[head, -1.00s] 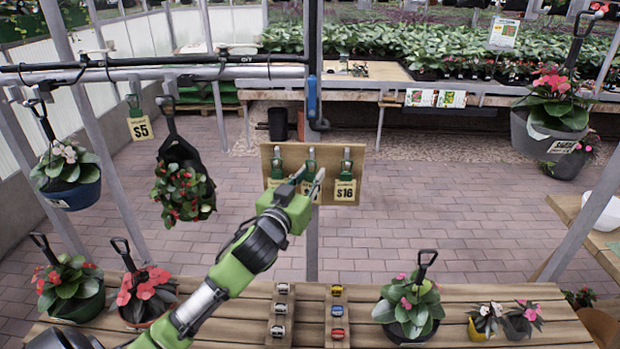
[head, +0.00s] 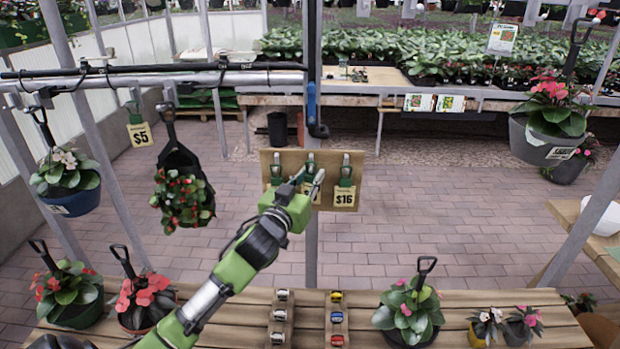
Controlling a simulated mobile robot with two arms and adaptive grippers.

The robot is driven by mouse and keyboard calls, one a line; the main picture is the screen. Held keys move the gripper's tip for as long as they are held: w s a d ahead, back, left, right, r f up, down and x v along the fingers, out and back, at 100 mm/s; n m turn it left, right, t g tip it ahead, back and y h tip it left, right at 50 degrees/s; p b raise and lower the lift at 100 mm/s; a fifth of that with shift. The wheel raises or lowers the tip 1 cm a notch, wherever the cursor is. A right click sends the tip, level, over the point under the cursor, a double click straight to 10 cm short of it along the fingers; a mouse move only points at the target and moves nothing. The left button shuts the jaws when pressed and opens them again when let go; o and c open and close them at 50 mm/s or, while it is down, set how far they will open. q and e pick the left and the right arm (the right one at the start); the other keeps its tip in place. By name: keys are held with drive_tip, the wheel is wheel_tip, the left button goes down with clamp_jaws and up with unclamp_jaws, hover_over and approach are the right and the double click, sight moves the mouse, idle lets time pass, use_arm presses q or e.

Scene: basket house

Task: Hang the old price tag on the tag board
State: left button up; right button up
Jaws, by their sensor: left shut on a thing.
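The tag board (head: 331,157) is a brown wooden panel on the grey post in the middle of the head view. A tag marked $16 (head: 344,196) hangs by a green clip at its right. Another tag (head: 274,182) with a green clip is at its left, partly hidden. My left gripper (head: 309,184) is in front of the board's middle, shut on a price tag (head: 313,196) that its fingers mostly hide. I cannot tell whether this tag touches a hook. A $5 tag (head: 139,133) hangs from the rail at the left.
A hanging red-flowered pot (head: 184,196) and a blue pot (head: 75,203) are left of my arm. The wooden slatted table (head: 250,305) below holds potted plants and two small racks (head: 337,320) of coloured items. A grey pot (head: 545,143) hangs at the right.

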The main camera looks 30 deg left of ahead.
use_arm(q)
drive_tip(key=shift+f, duration=0.2)
idle(0.5)
drive_tip(key=shift+f, duration=0.3)
drive_tip(key=o, duration=0.9)
drive_tip(key=shift+w, duration=0.1)
drive_tip(key=shift+a+f, duration=0.1)
drive_tip(key=s, duration=0.4)
drive_tip(key=s+d, duration=0.1)
drive_tip(key=s, duration=0.2)
drive_tip(key=s+d, duration=0.1)
drive_tip(key=s, duration=0.3)
drive_tip(key=shift+s+d, duration=0.2)
drive_tip(key=shift+s, duration=0.15)
